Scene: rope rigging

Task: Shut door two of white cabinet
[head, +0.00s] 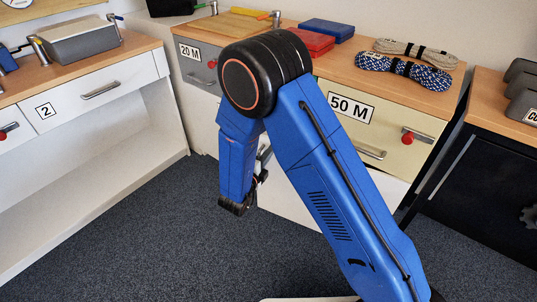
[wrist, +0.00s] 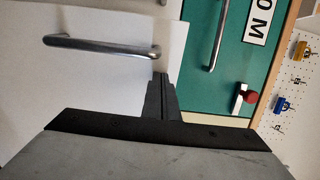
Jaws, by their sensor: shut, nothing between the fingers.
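The white cabinet (head: 92,170) is at the left in the head view. A panel labelled 2 (head: 95,95) with a bar handle is at its top and looks flush; below it is an open white recess. My gripper (head: 240,204) hangs beneath the blue arm, apart from that panel. In the wrist view my gripper (wrist: 160,80) is shut and empty, its tips near the edge of a white panel (wrist: 90,80) with a bar handle (wrist: 100,46). I cannot tell which door that is, or whether the tips touch it.
A cream drawer labelled 50 M (head: 412,140) and a grey drawer labelled 20 M (head: 200,66) stand behind my arm. Rope coils (head: 405,72) lie on top. A black cabinet (head: 485,185) is at the right. A teal front (wrist: 226,65) shows in the wrist view. Carpet is clear.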

